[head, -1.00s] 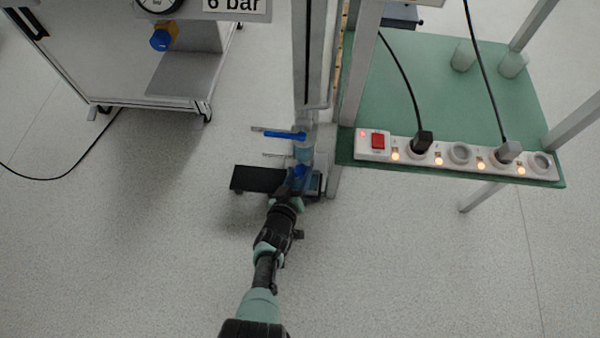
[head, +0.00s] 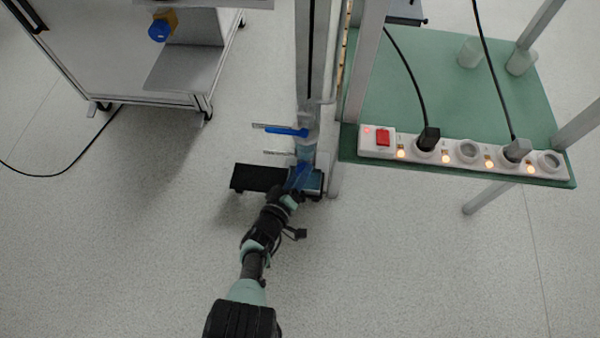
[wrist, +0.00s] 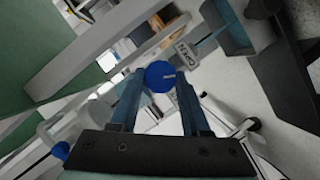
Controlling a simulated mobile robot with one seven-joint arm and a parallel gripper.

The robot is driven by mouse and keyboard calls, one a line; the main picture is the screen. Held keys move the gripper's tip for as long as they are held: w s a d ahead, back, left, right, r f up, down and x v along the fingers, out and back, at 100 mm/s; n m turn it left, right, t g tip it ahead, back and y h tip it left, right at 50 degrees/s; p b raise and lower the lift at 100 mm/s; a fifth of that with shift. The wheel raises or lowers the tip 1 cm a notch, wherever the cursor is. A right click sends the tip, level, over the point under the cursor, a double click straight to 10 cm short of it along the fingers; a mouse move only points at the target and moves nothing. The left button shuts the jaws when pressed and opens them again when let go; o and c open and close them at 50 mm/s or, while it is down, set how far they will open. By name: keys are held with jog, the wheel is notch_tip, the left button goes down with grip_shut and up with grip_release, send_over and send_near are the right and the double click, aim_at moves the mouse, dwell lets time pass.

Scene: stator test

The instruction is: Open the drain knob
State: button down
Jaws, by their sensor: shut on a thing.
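The drain knob (wrist: 160,77) is a round blue knob seen end-on in the wrist view. My gripper (wrist: 155,84) is shut on it, with one blue-grey finger on each side. In the head view my gripper (head: 297,184) is at the foot of the upright post, where a bluish vessel stands. The knob cannot be told apart there from the blue fingers.
A blue lever (head: 287,131) sits just above on the post (head: 312,60). A black plate (head: 257,178) is left of the gripper. A green table (head: 450,95) with a power strip (head: 390,155) stands right. A wheeled cart (head: 110,65) is at upper left.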

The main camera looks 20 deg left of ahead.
jog(key=shift+c, duration=1.9)
grip_release()
jog(key=p+v, duration=0.8)
jog(key=v, duration=0.5)
